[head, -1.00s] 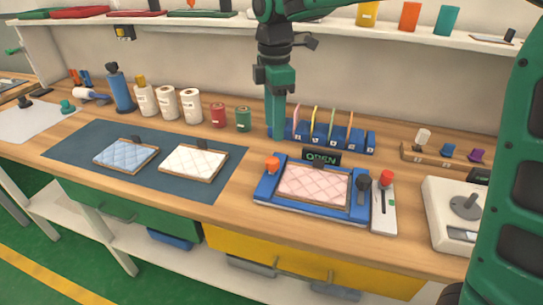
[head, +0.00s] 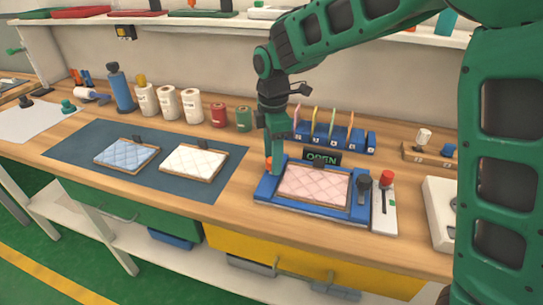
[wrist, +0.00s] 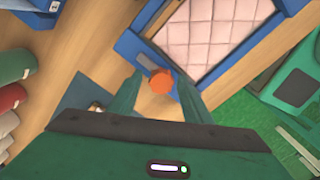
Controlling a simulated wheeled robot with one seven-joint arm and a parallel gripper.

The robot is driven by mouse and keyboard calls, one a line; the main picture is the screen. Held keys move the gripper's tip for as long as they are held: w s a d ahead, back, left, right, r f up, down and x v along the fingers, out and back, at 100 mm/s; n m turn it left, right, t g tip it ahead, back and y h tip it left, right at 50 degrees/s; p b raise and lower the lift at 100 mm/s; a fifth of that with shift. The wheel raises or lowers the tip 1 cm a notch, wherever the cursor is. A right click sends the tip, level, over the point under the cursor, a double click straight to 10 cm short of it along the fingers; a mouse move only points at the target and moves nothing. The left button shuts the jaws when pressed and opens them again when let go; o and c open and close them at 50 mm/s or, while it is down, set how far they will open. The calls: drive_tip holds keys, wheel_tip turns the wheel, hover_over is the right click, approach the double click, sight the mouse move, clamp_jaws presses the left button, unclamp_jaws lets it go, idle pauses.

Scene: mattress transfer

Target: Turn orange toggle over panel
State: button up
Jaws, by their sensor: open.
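The orange toggle (head: 268,161) stands at the left back corner of the blue frame (head: 300,210). In the head view my gripper mostly hides it. In the wrist view the orange toggle (wrist: 163,83) shows between the two fingers of my open gripper (wrist: 159,88), with gaps on both sides; I cannot tell how far above it the tips are. In the head view my gripper (head: 274,168) points down at that corner. The pink quilted panel (head: 313,187) lies flat in the frame, and the toggle is beside it, not over it.
An "OPEN" sign (head: 321,157) stands behind the frame. A black knob (head: 364,182) and a red-knobbed lever (head: 387,178) are on the right. Blue racks (head: 340,140) stand behind. Blue and white panels lie on a dark mat (head: 85,145) to the left.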

drive_tip(key=c, duration=1.1)
drive_tip(key=shift+o, duration=0.2)
drive_tip(key=shift+w, duration=0.1)
drive_tip(key=shift+m, duration=0.3)
drive_tip(key=m, duration=0.3)
drive_tip(key=shift+r+m, duration=0.1)
drive_tip(key=shift+m, duration=0.2)
drive_tip(key=m, duration=0.4)
drive_tip(key=shift+w+m, duration=0.1)
drive_tip(key=shift+m, duration=0.2)
drive_tip(key=m, duration=0.4)
drive_tip(key=shift+m, duration=2.6)
